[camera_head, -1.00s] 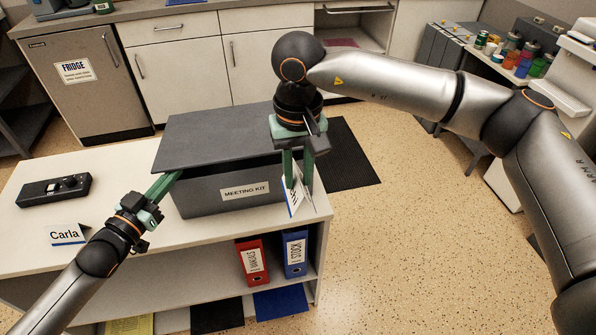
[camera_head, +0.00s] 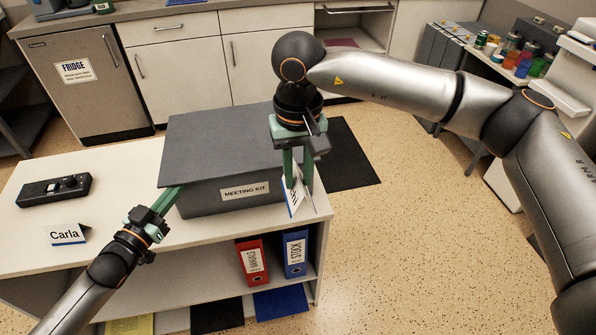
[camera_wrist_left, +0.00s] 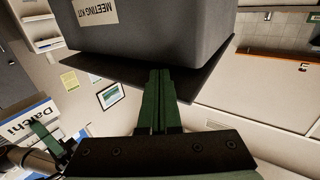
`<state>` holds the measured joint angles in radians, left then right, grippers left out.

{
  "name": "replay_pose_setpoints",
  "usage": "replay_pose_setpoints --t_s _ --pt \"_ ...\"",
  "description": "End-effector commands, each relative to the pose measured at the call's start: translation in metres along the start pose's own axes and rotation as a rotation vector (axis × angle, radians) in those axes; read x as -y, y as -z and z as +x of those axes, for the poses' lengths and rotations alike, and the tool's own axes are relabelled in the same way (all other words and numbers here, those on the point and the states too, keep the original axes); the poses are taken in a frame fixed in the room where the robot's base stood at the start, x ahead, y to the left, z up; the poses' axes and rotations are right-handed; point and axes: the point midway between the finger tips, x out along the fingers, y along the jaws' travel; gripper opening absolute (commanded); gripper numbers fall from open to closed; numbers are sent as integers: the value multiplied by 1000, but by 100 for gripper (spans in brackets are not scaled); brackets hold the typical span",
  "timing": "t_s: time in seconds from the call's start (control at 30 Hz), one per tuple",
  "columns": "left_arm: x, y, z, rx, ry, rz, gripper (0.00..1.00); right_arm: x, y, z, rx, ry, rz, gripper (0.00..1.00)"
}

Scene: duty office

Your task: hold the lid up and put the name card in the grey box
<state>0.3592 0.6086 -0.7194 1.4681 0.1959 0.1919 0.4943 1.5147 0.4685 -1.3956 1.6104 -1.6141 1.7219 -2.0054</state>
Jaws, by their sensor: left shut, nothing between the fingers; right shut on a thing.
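The grey box (camera_head: 225,202), labelled MEETING KIT, stands on the white counter. Its dark grey lid (camera_head: 222,145) lies over the top, its front edge close to the box's front rim; the inside is hidden. My left gripper (camera_head: 178,190) is shut and empty, its fingertips at the lid's front left corner. In the left wrist view the fingers (camera_wrist_left: 158,82) reach to the overhanging lid (camera_wrist_left: 205,82). My right gripper (camera_head: 298,180) points down at the box's front right corner, shut on a white name card (camera_head: 294,198). The card reads Daichi in the left wrist view (camera_wrist_left: 32,122).
A second name card, Carla (camera_head: 66,235), and a black device (camera_head: 54,189) stand on the counter's left. Red (camera_head: 252,262) and blue (camera_head: 295,254) binders stand on the shelf below. The counter's right edge is close to the box.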

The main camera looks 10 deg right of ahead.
Motion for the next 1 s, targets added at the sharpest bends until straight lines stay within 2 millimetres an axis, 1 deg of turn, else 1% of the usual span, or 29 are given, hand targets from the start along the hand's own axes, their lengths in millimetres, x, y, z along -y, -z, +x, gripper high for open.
replay_pose_setpoints --t_s 0.7,1.0 --pt "0 -29 0 1 0 -1 0 0 0 0 0 0 0 0" --pt "-1 -34 0 0 -1 -1 0 0 0 0 0 0 0 0"
